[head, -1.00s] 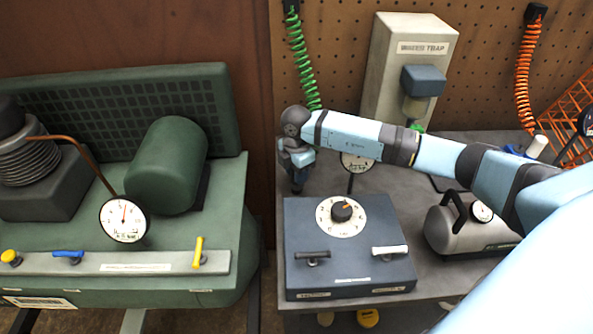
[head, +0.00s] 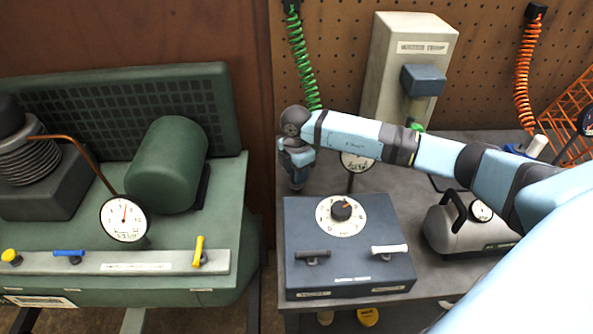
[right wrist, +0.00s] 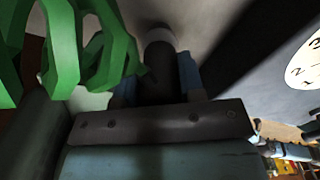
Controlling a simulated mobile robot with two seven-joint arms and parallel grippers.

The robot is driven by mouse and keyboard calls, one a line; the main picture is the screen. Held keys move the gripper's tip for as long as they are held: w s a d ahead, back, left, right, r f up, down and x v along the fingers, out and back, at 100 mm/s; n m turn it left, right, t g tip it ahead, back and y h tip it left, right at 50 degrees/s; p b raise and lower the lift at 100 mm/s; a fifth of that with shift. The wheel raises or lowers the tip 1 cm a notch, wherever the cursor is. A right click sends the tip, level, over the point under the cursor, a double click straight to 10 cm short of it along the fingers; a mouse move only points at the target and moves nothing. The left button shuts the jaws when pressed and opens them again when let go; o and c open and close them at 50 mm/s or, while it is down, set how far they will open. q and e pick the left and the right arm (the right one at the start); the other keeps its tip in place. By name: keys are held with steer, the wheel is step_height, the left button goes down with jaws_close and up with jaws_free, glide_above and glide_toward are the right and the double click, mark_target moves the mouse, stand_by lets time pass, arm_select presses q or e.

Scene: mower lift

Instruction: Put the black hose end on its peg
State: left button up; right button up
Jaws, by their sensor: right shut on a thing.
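My right gripper (head: 297,183) hangs fingers-down just behind the back left corner of the dark control box. In the right wrist view a dark cylindrical piece, which looks like the black hose end (right wrist: 160,70), sits between its bluish fingers. The fingers are shut on it. I cannot make out a peg for the hose end. My left gripper is not in view.
The control box (head: 350,272) has a dial (head: 341,215) and two handles. A small gauge (head: 357,161) stands close right of my gripper. The water trap (head: 405,75) is behind my arm, and a grey tank (head: 462,225) is at right. A green machine (head: 165,165) fills the left.

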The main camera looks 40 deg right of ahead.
steer(key=shift+f, duration=0.55)
steer(key=o, duration=0.8)
